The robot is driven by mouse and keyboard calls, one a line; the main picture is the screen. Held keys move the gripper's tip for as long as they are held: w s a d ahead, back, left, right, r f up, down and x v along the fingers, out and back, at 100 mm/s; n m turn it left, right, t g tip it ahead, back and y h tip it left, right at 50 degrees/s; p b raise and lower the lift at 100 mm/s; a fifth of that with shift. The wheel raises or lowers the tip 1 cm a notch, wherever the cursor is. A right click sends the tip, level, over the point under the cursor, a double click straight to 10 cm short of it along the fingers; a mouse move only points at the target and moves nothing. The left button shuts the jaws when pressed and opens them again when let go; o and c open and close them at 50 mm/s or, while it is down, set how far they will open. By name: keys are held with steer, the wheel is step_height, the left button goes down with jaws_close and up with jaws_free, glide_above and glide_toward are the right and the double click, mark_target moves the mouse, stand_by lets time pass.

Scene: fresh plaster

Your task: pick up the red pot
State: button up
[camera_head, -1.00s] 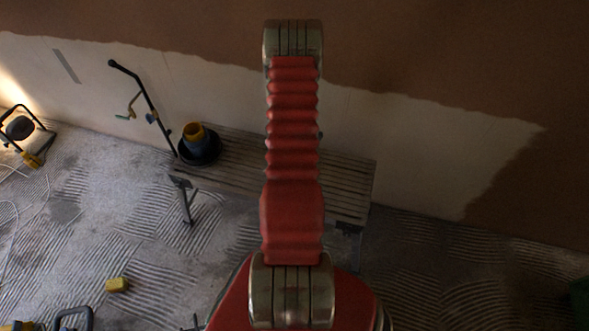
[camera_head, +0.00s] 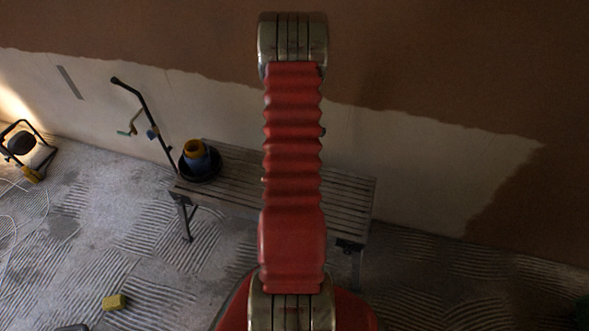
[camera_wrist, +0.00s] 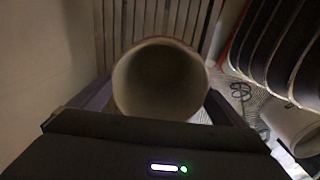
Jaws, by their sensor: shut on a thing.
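In the wrist view, a round-mouthed pot (camera_wrist: 160,78) sits between the two fingers of my gripper (camera_wrist: 160,98), with its open mouth facing the camera. In the head view my red arm hides both gripper and pot.
The slatted bench (camera_head: 228,182) stands along the half-plastered wall (camera_head: 420,150). A yellow block (camera_head: 115,302) and a work lamp (camera_head: 20,145) are on the floor.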

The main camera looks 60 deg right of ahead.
steer(key=shift+w+r, duration=0.1)
steer(key=shift+r, duration=0.05)
stand_by(0.5)
steer(key=w+a+r, duration=0.5)
steer(key=w+a, duration=0.5)
steer(key=w, duration=0.2)
steer(key=w+a+r, duration=0.6)
steer(key=w+a, duration=0.4)
steer(key=w, duration=0.2)
steer(key=w+a+r, duration=0.2)
steer(key=a+r, duration=0.1)
steer(key=a, duration=0.7)
steer(key=w+a+r+m, duration=0.1)
steer(key=a+r, duration=0.3)
steer(key=a, duration=0.6)
steer(key=w+a+r, duration=0.3)
steer(key=w+a, duration=0.1)
steer(key=a, duration=0.5)
steer(key=shift+a+r+m, duration=0.25)
steer(key=shift+a+m, duration=0.05)
steer(key=shift+a, duration=0.1)
